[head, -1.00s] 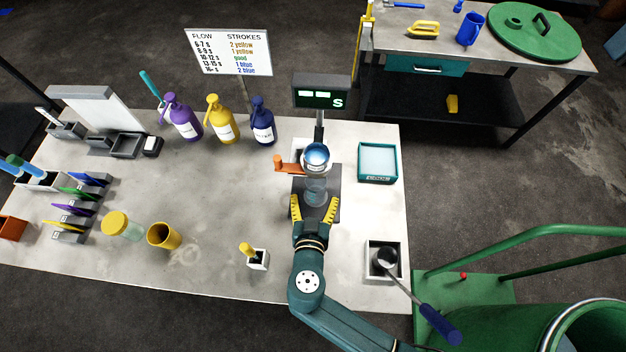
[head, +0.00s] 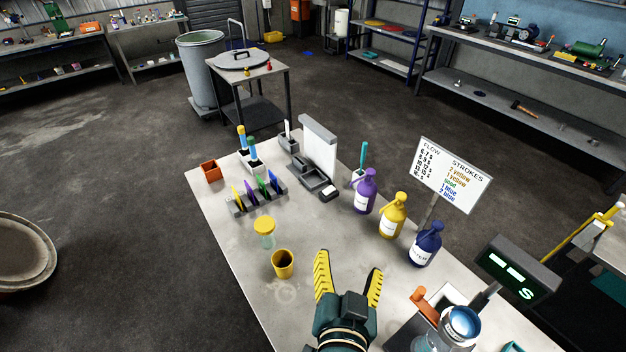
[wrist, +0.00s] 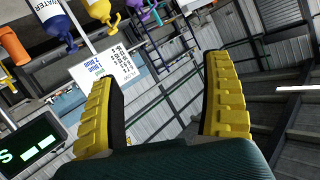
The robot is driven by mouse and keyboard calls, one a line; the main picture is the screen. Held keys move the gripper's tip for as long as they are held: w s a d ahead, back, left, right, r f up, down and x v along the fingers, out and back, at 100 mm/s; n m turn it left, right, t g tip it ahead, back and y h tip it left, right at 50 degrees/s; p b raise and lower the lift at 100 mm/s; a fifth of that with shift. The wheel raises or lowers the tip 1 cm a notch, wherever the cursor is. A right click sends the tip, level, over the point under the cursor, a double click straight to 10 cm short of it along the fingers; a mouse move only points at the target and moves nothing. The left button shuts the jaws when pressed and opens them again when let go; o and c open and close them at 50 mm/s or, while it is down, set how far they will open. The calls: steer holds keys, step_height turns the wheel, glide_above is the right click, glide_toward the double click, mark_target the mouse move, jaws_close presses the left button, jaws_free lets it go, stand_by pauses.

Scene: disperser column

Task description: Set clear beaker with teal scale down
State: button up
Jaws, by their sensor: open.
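My gripper (head: 347,282) is open and empty, raised over the front middle of the bench. Its yellow ridged fingers also show in the wrist view (wrist: 165,105), spread apart with nothing between them. A clear glass vessel (head: 427,343), which looks like the beaker, stands at the stand with the orange handle, at the lower right of the head view. It is partly cut off by the frame edge and lies to the right of my gripper. A teal scale on it cannot be made out. A silver-blue round cup (head: 461,324) sits close above it.
A yellow cup (head: 283,264) and a yellow-lidded clear jar (head: 265,233) stand left of my gripper. Purple (head: 365,192), yellow (head: 392,216) and blue (head: 426,245) pump bottles line the far side. A display (head: 516,268) rises at the right. Bare bench (head: 240,255) lies around the cup.

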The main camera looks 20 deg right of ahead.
steer(key=a+r+n+t+y, duration=0.3)
steer(key=a+r+n+t, duration=0.1)
steer(key=r, duration=0.9)
steer(key=s+a+r+n+t+y, duration=0.1)
steer(key=a+r+n+t+y, duration=0.3)
steer(key=r, duration=0.9)
steer(key=shift+s+a+n+t, duration=0.2)
steer(key=shift+a+n+t, duration=0.5)
steer(key=shift+a+t, duration=0.35)
steer(key=shift+a, duration=0.1)
